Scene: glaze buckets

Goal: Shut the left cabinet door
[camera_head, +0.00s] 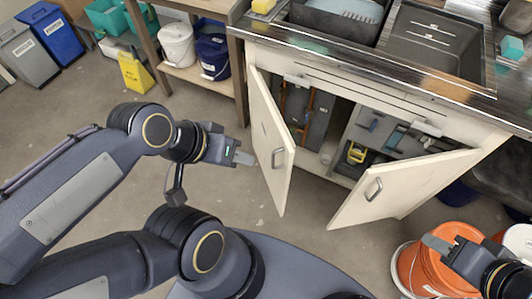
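The left cabinet door (268,125) is cream coloured and stands wide open, swung out from the cabinet under the sink counter. Its metal handle (278,158) faces left, on the door's outer side. My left gripper (246,158) is just left of this door, level with the handle. A small gap shows between its fingertips and the handle, and it holds nothing that I can see. The fingers overlap in this view, so their opening is unclear. My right gripper (436,244) is at the lower right, in front of an orange bucket. Its opening is also unclear.
The right cabinet door (400,187) is also open, towards the lower right. Tools and boxes sit inside the cabinet. An orange bucket (412,273) stands on the floor at lower right. A wooden shelf (190,72) with buckets stands left of the cabinet. Floor between the doors is clear.

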